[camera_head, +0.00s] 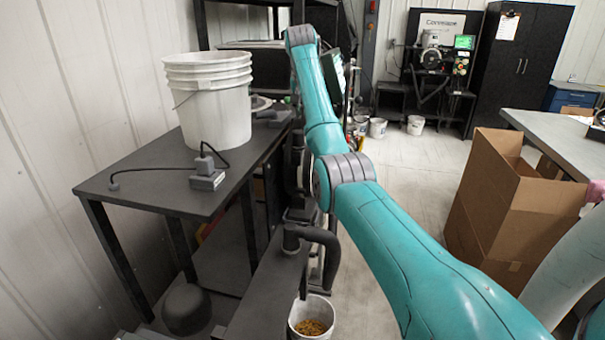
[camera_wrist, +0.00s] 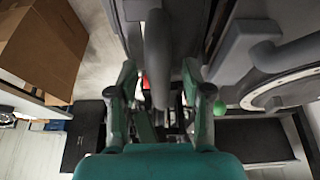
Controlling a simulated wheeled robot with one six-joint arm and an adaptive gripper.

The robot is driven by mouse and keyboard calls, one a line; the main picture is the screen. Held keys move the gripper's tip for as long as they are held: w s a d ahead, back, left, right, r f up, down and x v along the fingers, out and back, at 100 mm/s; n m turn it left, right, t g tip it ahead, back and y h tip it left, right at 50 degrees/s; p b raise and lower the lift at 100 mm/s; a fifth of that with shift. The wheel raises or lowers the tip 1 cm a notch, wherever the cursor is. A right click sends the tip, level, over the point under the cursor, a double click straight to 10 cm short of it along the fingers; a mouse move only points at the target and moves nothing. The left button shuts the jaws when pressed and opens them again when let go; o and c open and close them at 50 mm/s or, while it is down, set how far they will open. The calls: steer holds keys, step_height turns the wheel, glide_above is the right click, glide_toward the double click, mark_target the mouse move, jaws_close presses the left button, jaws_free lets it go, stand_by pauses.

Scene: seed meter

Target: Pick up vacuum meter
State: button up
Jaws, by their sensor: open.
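I cannot tell for certain which thing is the vacuum meter. A small grey box-like device (camera_head: 207,180) with a black cable lies on the dark side table (camera_head: 140,182) in the head view. In the wrist view, a grey housing with a round disc face (camera_wrist: 285,90) is at the right, beside my gripper. My gripper (camera_wrist: 160,105) is open, with its green fingers apart. A thick grey vertical tube (camera_wrist: 158,50) shows between the fingers in the picture; I cannot tell whether they touch it. In the head view my arm reaches away and hides its own end.
A white bucket (camera_head: 208,105) stands on the side table. A dark machine with a curved hose (camera_head: 315,235) is beside it, above a small bucket (camera_head: 311,318) of grain. An open cardboard box (camera_head: 515,205) stands at right. The floor (camera_head: 415,165) between is clear.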

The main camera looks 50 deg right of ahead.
steer(key=shift+c, duration=0.3)
jaws_close()
steer(key=shift+r, duration=0.2)
steer(key=shift+r, duration=0.1)
